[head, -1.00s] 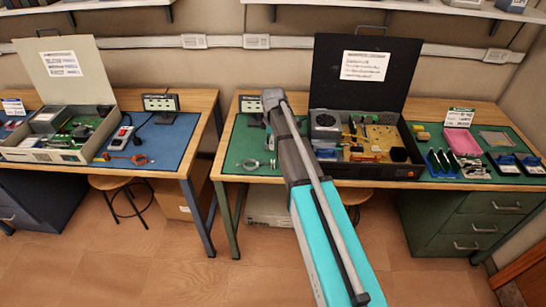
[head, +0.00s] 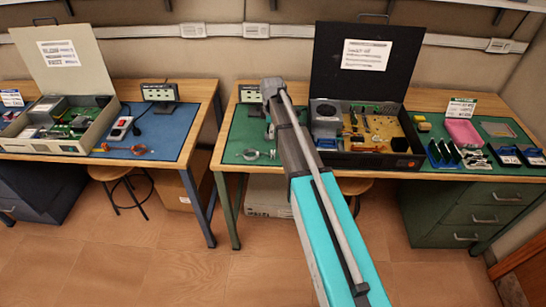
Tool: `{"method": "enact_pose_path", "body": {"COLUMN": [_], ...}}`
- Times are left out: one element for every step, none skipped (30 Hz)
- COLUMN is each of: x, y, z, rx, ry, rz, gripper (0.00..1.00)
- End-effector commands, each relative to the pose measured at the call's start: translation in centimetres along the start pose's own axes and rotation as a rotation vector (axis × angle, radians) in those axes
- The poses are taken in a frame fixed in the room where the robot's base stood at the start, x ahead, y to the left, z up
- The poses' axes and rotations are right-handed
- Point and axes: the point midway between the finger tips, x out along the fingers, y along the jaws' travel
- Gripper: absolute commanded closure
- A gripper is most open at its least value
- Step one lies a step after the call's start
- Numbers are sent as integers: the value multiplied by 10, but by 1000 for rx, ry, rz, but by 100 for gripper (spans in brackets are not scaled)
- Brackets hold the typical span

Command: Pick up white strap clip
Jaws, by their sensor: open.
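A pale, whitish ring-shaped strap (head: 250,154) with a small end piece lies on the green mat of the right workbench, near its front left. It looks like the white strap clip, though it is small in the head view. My arm reaches up from the bottom of the picture to the bench. My gripper (head: 269,132) is open and hangs at the arm's far end, above the green mat, to the upper right of the strap and apart from it. Its fingers are small and partly hidden by my arm.
A small panel (head: 251,94) stands behind my gripper. The left bench (head: 170,138) holds an orange strap (head: 138,149) and a beige case.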

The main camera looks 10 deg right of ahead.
Motion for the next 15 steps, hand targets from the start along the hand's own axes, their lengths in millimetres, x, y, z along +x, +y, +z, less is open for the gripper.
{"method": "enact_pose_path", "body": {"x": [8, 11, 14, 16, 18, 21, 24, 26, 29, 31, 33, 36, 39, 41, 44], "y": [0, 0, 0, 0, 0, 0, 0, 0, 0, 0, 0, 0, 0, 0, 0], "z": [0, 0, 0, 0, 0, 0, 0, 0, 0, 0, 0, 0, 0, 0, 0], "rx": [0, 0, 0, 0, 0, 0, 0, 0, 0, 0, 0, 0, 0, 0, 0], "ry": [0, 0, 0, 0, 0, 0, 0, 0, 0, 0, 0, 0, 0, 0, 0], "rz": [0, 0, 0, 0, 0, 0, 0, 0, 0, 0, 0, 0, 0, 0, 0], "gripper": [31, 31, 31, 31, 31, 31, 31, 31, 31, 31, 31, 31, 31, 31, 31]}}
